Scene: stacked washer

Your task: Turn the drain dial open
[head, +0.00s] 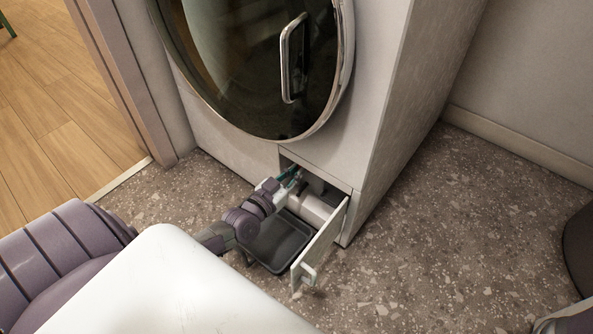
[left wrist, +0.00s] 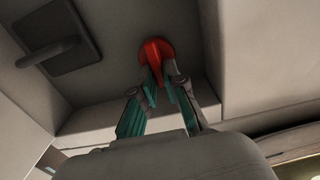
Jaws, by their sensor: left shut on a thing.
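The drain dial (left wrist: 155,54) is red and round with a raised grip, on the back wall of a recess low in the washer. My left gripper (left wrist: 163,80) has its two fingers on either side of the dial's raised grip and is shut on it. In the head view the left gripper (head: 291,177) reaches into the open compartment at the washer's lower front, and the dial is hidden there. My right gripper is not clearly in view; only a dark and purple part shows at the lower right edge.
The small compartment door (head: 319,245) stands open to the right of my left arm. A dark tray (head: 275,243) lies on the floor beneath the arm. The washer's round door (head: 262,60) is above, with a metal handle. The speckled floor (head: 440,240) on the right is clear.

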